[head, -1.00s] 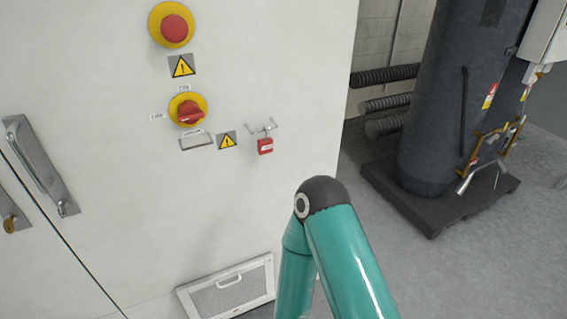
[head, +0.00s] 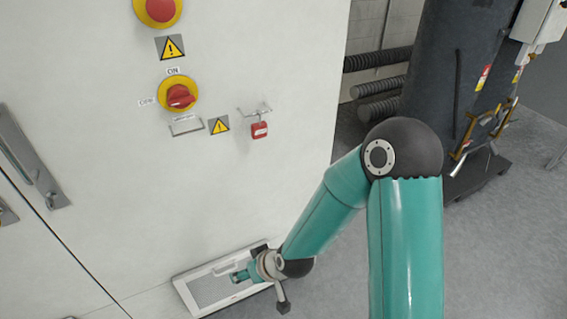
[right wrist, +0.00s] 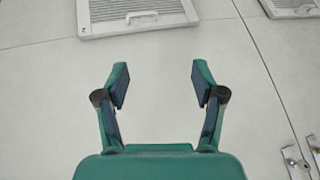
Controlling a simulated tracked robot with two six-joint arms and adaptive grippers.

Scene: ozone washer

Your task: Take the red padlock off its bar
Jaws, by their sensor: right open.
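The small red padlock (head: 259,130) hangs from a thin metal bar (head: 256,111) on the white cabinet front, in the upper middle of the head view. My right gripper (head: 234,276) is well below the padlock, in front of the vent panel low on the cabinet. In the right wrist view my right gripper (right wrist: 160,82) is open, with nothing between its fingers. The padlock does not show in that view. My left gripper is not in view.
A red rotary switch (head: 180,97) on a yellow plate and a red button (head: 160,9) sit left of the padlock. A vent panel (head: 196,292) is low on the cabinet (head: 120,190). A dark tank (head: 445,75) stands at the right.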

